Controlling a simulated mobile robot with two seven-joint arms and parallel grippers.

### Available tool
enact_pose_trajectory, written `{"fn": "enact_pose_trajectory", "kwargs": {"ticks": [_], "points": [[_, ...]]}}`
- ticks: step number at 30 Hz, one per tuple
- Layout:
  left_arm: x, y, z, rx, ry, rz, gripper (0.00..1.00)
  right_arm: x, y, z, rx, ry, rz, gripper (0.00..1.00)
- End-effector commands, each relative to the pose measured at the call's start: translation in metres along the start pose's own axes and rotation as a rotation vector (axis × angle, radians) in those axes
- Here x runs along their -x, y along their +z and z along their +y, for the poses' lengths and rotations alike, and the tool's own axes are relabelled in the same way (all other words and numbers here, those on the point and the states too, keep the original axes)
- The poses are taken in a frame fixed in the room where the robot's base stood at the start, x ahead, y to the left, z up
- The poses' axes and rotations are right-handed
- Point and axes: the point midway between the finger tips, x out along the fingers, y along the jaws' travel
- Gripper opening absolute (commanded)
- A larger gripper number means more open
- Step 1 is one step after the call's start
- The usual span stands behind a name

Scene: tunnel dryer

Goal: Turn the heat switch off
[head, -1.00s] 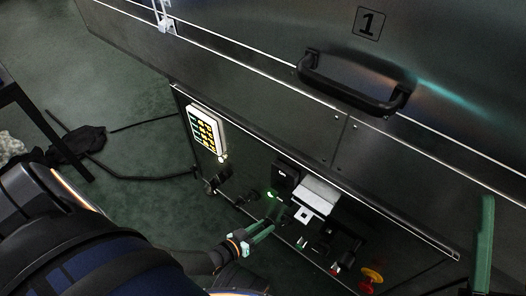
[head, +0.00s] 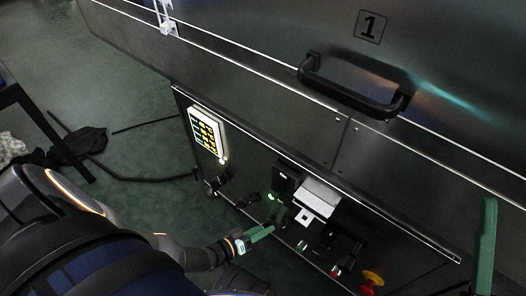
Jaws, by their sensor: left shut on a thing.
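The dryer's dark control panel (head: 240,180) carries a lit green lamp (head: 271,197). Just below the lamp is a small dark switch (head: 281,213), which I take to be the heat switch; its lettering and setting are too small to read. My left gripper (head: 272,229) reaches in from the lower left. Its green fingers are closed together at this switch, and the tips partly hide it. At the right edge stands one large green finger (head: 486,245), seemingly of my right gripper; its other finger is not visible.
Near the left gripper are a white box (head: 317,197), a black box (head: 286,179), small switches and a red-and-yellow stop button (head: 371,279). A lit keypad (head: 207,131) is at upper left. A black door handle (head: 352,91) juts out above. Cables lie on the floor.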

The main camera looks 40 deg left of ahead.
Motion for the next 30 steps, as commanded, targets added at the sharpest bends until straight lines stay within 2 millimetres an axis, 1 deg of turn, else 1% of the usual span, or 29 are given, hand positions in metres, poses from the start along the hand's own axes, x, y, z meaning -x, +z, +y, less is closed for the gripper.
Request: {"fn": "enact_pose_trajectory", "kwargs": {"ticks": [23,24,25,26,30], "points": [[-0.0015,-0.0005,0.0006,0.027,0.011,0.002,0.0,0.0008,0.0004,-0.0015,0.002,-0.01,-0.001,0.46],[-0.0015,-0.0005,0.0006,0.027,0.011,0.002,0.42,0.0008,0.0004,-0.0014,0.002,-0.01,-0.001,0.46],[-0.0015,-0.0005,0.0006,0.027,0.011,0.002,0.45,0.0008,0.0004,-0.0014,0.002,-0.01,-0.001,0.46],[-0.0014,-0.0005,0.0006,0.026,0.011,0.002,0.46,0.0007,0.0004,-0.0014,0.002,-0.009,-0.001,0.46],[-0.001,-0.0004,0.0004,0.026,0.011,0.001,0.46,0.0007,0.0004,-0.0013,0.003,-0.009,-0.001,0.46]]}}
